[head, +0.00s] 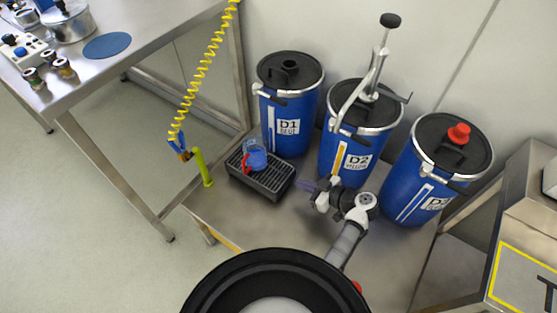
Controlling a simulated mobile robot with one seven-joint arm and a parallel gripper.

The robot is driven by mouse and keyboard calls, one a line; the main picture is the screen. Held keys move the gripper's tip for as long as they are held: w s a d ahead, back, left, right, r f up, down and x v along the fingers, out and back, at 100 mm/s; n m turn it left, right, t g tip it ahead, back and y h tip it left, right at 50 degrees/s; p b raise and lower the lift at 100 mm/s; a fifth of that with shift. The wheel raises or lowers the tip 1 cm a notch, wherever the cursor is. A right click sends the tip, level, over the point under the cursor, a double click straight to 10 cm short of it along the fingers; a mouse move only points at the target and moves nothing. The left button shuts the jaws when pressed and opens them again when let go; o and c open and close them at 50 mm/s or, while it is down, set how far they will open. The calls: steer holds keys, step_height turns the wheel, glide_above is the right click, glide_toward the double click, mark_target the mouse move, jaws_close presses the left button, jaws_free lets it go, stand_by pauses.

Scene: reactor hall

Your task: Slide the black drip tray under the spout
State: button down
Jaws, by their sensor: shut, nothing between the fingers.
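The black drip tray (277,185), with a ribbed grate, lies on the metal platform in front of drum D1. A grey pump stands on the middle blue drum D2 (349,160). Its spout (345,108) curves down over the drum's front left side. The tray is to the left of the spout's end, not below it. My gripper (304,185) is shut and empty, low in front of D2, just right of the tray. I cannot tell whether it touches the tray.
Blue drum D1 (290,105) stands behind the tray. Another blue drum with a red cap (459,134) stands right of D2. A green post (203,167) rises left of the tray, near a yellow coiled hose (200,80). The platform (230,215) is bare in front of the tray.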

steer(key=p, duration=0.3)
glide_toward(265, 168)
steer(key=w+a, duration=0.2)
steer(key=a, duration=0.1)
steer(key=w+a, duration=0.1)
steer(key=a, duration=0.1)
steer(key=shift+w, duration=0.2)
steer(key=shift+d+f+b, duration=0.1)
steer(key=shift+f+b, duration=0.25)
steer(key=shift+f, duration=0.6)
